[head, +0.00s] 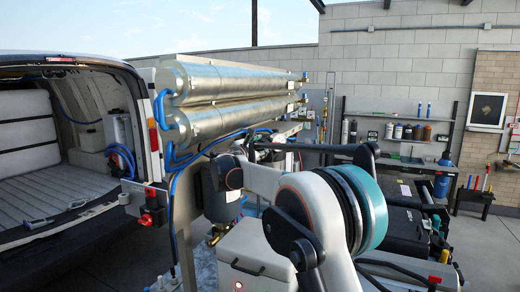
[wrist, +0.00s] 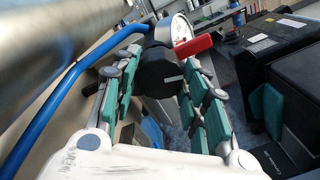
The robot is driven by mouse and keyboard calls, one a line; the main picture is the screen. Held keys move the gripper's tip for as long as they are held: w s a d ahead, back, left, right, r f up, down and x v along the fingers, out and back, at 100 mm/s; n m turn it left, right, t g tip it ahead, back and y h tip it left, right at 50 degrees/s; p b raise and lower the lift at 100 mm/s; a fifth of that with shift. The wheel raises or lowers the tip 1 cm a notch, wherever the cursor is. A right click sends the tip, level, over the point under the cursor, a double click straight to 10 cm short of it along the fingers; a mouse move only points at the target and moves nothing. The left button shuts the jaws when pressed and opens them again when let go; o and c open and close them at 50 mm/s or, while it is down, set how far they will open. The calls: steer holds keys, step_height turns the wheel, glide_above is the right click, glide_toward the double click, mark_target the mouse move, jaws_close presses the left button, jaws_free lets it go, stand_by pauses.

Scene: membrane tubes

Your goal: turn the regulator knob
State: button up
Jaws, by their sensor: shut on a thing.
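The regulator knob (wrist: 158,74) is black and round with a white index line on its face, seen in the wrist view. My gripper (wrist: 162,66) has its green-padded fingers on either side of the knob and is shut on it. A round white-faced gauge (wrist: 181,29) stands just beyond the knob. A red lever handle (wrist: 194,47) sticks out to the right behind the knob. In the head view my arm reaches in under the two steel membrane tubes (head: 235,82). The knob and my fingertips cannot be made out there.
A blue hose (wrist: 62,82) curves close along the left of my gripper. Black cases (head: 405,225) stand to the right. A white box (head: 252,258) sits below my arm. An open van (head: 70,150) is at left, and a shelf with bottles (head: 400,128) stands at the back wall.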

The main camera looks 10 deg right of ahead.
steer(key=n+b, duration=0.1)
steer(key=n, duration=1)
steer(key=shift+f+h, duration=0.15)
steer(key=shift+h, duration=0.15)
stand_by(0.4)
steer(key=o, duration=1.1)
steer(key=shift+a, duration=0.1)
steer(key=shift+c, duration=0.2)
steer(key=v, duration=1.2)
steer(key=shift+f, duration=0.15)
